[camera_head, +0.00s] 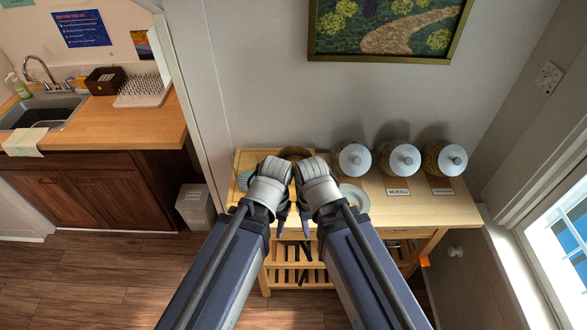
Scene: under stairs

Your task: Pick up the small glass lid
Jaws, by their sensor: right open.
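A low wooden table (455,212) stands against the wall ahead. A pale round item (355,197) lies on it, just right of my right gripper and partly covered by it; I cannot tell whether it is the small glass lid or a plate. A pale blue-green round item (244,180) shows at the left, partly behind my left gripper. My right gripper (306,218) is over the table's front part, open, with nothing seen in it. My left gripper (281,218) is close beside it; its jaws are too hidden to judge.
Three filled jars with whitish knobbed lids (354,159) (404,159) (452,159) stand at the table's back right, with labels in front of two. A brown round item (295,153) sits behind my grippers. A sink counter (120,120) and bin (195,205) are left, a window (570,235) right.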

